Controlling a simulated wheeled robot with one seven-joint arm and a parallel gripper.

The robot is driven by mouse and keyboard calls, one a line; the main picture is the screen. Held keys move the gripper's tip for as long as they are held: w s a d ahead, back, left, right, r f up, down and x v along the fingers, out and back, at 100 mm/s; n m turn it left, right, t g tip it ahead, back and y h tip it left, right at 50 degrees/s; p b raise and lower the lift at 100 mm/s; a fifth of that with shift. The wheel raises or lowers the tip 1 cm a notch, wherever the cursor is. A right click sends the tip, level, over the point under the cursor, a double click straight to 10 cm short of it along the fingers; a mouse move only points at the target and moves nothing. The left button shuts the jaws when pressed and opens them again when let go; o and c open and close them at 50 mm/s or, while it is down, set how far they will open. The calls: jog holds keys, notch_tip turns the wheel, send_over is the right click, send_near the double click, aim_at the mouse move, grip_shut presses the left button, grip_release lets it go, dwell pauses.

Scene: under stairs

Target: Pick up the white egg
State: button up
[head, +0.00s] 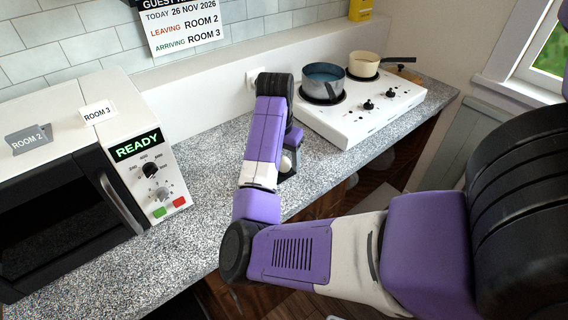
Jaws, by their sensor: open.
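A small white rounded shape (286,164), which looks like the white egg, shows just right of my forearm on the speckled grey counter (215,165). My arm bends down over it from the dark wrist joint. My gripper (289,166) is mostly hidden behind the purple link; only dark parts show around the white shape. It is open, at or around the egg. I cannot tell whether the fingers touch it.
A white hob (365,112) with a grey pot (322,82) of blue liquid and a cream pan (366,63) stands close to the right. A microwave (85,175) reading READY, bearing room cards, fills the left. Bare counter lies between microwave and arm.

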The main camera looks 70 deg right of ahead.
jog(key=shift+f, duration=0.25)
grip_shut()
jog(key=shift+r, duration=0.1)
